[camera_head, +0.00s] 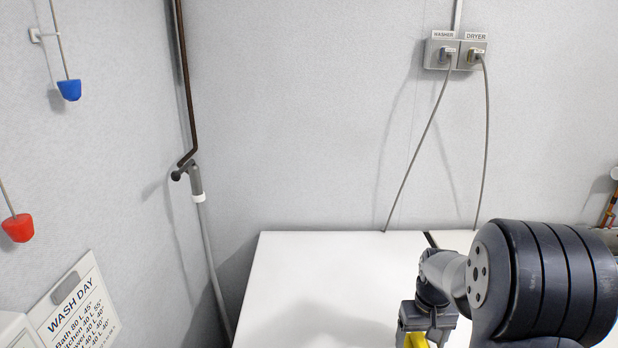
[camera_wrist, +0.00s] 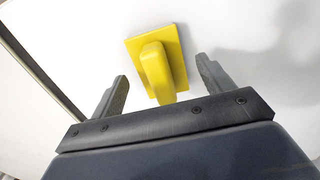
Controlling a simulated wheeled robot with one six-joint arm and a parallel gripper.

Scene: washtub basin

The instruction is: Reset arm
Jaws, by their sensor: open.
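My gripper (camera_wrist: 162,72) is open, with its two grey fingers spread apart in the wrist view. A yellow piece (camera_wrist: 172,62), a square plate with a rounded bar standing out from it, shows between and just beyond the fingertips. I cannot tell whether a finger touches it. In the head view my arm reaches in from the lower right, bent down over the white top, and a bit of yellow (camera_head: 413,340) shows beside the gripper at the bottom edge. The fingertips are cut off there.
A white appliance top (camera_head: 320,270) lies below my arm, its left part bare. Two cords run from the washer and dryer outlets (camera_head: 456,52) down behind it. A pipe (camera_head: 196,180) stands in the corner. Blue (camera_head: 69,90) and red (camera_head: 18,228) pulls hang at left above a "Wash Day" sign (camera_head: 74,310).

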